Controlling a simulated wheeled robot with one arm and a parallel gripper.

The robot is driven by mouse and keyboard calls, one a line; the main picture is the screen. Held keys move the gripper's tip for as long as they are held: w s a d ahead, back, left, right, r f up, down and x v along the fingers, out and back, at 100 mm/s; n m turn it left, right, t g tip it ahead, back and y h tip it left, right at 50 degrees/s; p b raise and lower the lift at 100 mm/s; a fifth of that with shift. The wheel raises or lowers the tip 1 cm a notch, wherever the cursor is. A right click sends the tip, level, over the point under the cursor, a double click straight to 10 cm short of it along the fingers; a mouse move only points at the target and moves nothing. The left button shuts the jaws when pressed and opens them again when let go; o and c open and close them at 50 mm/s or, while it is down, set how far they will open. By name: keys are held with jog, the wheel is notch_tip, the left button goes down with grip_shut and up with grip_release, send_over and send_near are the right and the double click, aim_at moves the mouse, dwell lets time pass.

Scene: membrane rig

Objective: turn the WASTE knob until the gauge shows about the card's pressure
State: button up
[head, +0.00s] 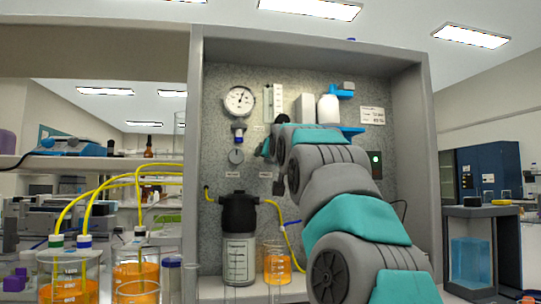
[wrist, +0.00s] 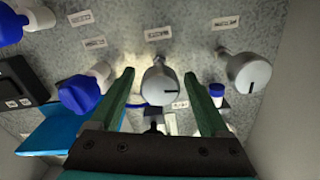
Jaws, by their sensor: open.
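The round pressure gauge (head: 240,100) hangs at the upper left of the grey panel, its needle too small to read exactly. The card (head: 372,115) is at the panel's upper right; its print is not legible. My gripper (wrist: 158,75) is open, with its green fingers on either side of a grey knob (wrist: 160,88) with a dark pointer line; contact is not clear. A second grey knob (wrist: 248,72) sits right of the fingers in the wrist view. In the head view one grey knob (head: 236,156) shows below the gauge, and my gripper (head: 264,148) is mostly hidden by my arm. The knob labels are unreadable.
Blue knobs (wrist: 80,94) sit left of the fingers in the wrist view. A black-topped canister (head: 239,215) and a beaker of orange liquid (head: 277,266) stand below the panel. Yellow tubes (head: 135,172) run to beakers at left.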

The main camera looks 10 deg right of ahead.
jog(key=shift+w+f, duration=0.1)
jog(key=shift+w, duration=0.75)
jog(key=shift+c, duration=0.3)
grip_shut()
